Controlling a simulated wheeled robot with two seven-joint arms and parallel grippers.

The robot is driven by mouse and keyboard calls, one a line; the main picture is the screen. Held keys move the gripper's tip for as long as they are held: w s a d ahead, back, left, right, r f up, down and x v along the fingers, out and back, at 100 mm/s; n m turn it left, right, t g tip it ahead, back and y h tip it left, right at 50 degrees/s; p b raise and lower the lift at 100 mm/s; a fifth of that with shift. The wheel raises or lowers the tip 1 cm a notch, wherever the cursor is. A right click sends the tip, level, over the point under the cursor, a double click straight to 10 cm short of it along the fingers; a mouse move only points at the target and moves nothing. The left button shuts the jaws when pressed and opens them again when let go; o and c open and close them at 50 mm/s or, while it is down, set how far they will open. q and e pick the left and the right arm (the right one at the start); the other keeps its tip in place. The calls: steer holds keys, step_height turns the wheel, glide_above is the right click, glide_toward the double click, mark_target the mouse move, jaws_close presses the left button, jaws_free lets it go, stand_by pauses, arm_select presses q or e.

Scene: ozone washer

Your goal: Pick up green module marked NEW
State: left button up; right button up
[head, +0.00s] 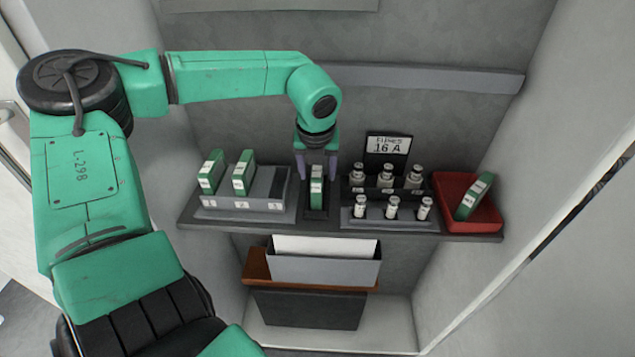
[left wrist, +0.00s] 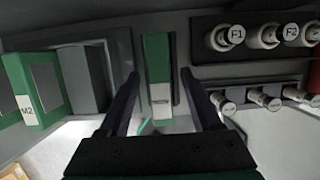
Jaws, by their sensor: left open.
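A green module (head: 317,187) with a white label stands upright in a small dark holder (head: 315,213) in the middle of the shelf. Its label is too small to read. My left gripper (head: 317,166) comes down over this module, open, with one finger on each side of it. In the left wrist view the module (left wrist: 158,72) lies between the two fingers (left wrist: 159,85), with a gap visible on both sides. My right gripper is not in view.
A grey rack (head: 240,207) with two green modules (head: 243,173) stands left on the shelf (head: 470,237). White cylindrical fuses (head: 392,207) and a "Fuses 16 A" sign (head: 389,146) are right of the holder. A red tray (head: 487,215) at the right holds a tilted green module (head: 473,197).

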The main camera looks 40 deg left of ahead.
arm_select(q)
steer(key=shift+f+b, duration=0.15)
steer(key=shift+b, duration=0.2)
steer(key=shift+c, duration=0.3)
jaws_close()
